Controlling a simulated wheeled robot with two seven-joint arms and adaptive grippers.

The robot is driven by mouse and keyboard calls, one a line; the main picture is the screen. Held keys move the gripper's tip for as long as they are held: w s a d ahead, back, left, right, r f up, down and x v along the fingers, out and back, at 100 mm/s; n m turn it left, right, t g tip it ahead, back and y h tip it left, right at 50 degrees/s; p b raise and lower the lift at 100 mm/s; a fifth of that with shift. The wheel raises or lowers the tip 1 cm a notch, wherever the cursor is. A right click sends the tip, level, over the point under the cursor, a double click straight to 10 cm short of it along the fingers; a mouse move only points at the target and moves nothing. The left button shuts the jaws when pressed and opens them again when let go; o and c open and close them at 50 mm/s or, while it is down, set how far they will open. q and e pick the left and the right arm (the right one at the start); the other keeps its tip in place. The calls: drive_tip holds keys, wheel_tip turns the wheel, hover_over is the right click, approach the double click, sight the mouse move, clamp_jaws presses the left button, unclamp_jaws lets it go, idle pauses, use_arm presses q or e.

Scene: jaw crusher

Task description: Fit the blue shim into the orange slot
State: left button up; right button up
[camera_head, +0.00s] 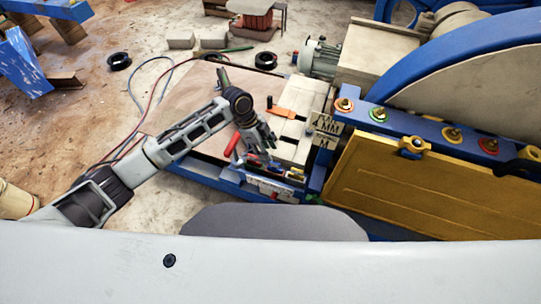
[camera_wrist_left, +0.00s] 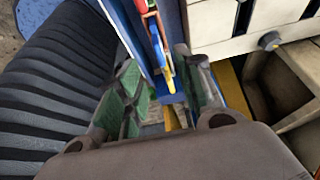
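My left gripper (camera_head: 265,158) reaches down over a narrow holder of coloured pieces (camera_head: 268,188) at the front edge of the bench. In the left wrist view my left gripper (camera_wrist_left: 158,70) has its green-padded fingers apart. Red, yellow and blue pieces (camera_wrist_left: 157,45) stand in a row between and beyond them. A small blue piece (camera_wrist_left: 172,97) shows between the fingers; I cannot tell whether it is the shim or part of the blue holder, and no grip on it is clear. On the blue beam, an orange-ringed fitting (camera_head: 344,104) is at the left end; no slot opening is discernible. My right gripper is not in view.
Signs (camera_head: 327,125), one reading 4 MM, stand right of the bench (camera_head: 180,110). A yellow panel (camera_head: 410,185) and the large blue crusher wheel (camera_head: 470,60) fill the right. An orange-handled tool (camera_head: 285,110) and a red one (camera_head: 232,145) lie near my arm.

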use_arm(q)
drive_tip(key=shift+v, duration=1.65)
